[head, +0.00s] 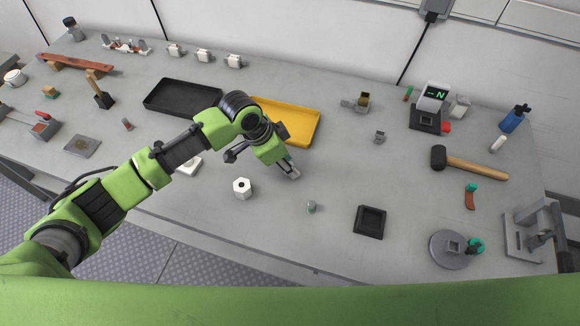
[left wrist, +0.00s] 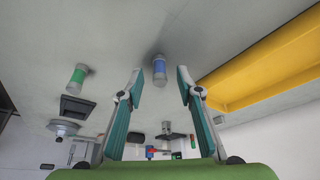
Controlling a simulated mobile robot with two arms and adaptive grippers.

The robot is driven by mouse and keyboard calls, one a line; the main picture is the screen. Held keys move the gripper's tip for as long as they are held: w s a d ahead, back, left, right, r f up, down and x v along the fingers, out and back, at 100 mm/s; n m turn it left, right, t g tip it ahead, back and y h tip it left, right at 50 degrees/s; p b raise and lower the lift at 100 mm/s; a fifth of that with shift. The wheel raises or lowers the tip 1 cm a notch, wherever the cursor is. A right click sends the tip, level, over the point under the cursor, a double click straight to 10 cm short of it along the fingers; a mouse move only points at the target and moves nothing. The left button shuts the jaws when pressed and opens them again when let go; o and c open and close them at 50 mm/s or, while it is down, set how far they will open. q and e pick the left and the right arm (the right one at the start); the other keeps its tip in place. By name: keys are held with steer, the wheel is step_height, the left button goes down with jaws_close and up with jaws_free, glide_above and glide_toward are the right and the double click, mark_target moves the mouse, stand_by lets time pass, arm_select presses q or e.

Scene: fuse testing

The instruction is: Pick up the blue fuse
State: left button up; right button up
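The blue fuse (left wrist: 159,69), a small cylinder with a blue band and pale ends, shows in the left wrist view just beyond and between my fingertips. My left gripper (left wrist: 160,86) is open, with a teal-padded finger on either side of the line to the fuse. No contact is visible. In the head view my left gripper (head: 291,172) is low over the table, in front of the yellow tray (head: 312,141), and I cannot make out the blue fuse there. A green-banded fuse (head: 311,206) stands to the right; it also shows in the left wrist view (left wrist: 75,77). My right gripper is not in view.
A white hex block (head: 242,188) is left of the gripper. A black square holder (head: 369,222) and a round grey base (head: 455,249) are to the right. A black tray (head: 182,97) and a hammer (head: 470,162) are farther off. Bare table surrounds the green-banded fuse.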

arm_select(q)
jaws_close()
steer(key=shift+r, duration=0.15)
